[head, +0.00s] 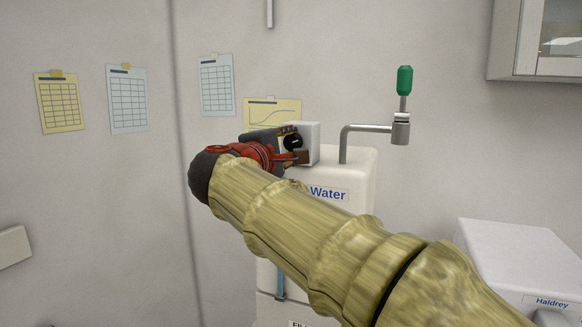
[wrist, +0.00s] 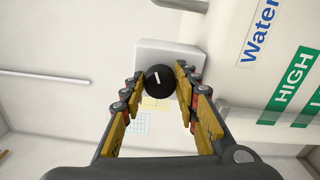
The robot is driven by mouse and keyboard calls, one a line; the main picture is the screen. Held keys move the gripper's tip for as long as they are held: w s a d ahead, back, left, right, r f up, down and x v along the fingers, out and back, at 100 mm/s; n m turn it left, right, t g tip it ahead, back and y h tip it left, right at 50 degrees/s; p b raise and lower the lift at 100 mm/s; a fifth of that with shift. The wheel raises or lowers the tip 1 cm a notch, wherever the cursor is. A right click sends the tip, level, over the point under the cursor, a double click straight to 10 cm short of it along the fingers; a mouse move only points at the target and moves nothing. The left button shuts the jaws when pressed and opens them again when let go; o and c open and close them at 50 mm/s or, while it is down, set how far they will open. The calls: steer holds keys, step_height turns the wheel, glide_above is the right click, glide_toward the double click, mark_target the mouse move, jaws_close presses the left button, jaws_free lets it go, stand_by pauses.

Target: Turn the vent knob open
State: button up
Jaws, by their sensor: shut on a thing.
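The vent knob (wrist: 160,80) is a round black knob with a short white pointer line on its face. It sits on a white box (wrist: 172,51) and shows between my fingertips in the wrist view. In the head view the knob (head: 292,142) shows beside the white box (head: 309,135) on the tank labelled Water (head: 357,165). My gripper (wrist: 160,84), with yellow finger pads, is shut on the knob, one finger on each side. It also shows in the head view (head: 296,146). My arm hides part of the tank.
A bent metal spout with a green handle (head: 404,80) rises from the tank's top, right of my gripper. A white machine labelled Haldrey (head: 518,255) stands lower right. A wall cabinet (head: 538,45) hangs upper right. Paper charts (head: 216,85) are on the wall behind.

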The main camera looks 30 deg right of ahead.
steer(key=shift+f+m+b, duration=0.2)
steer(key=shift+m+b, duration=2)
steer(key=shift+b, duration=0.7)
steer(key=o, duration=1.2)
steer(key=shift+r, duration=0.1)
steer(key=shift+c, duration=0.2)
steer(key=v, duration=1.2)
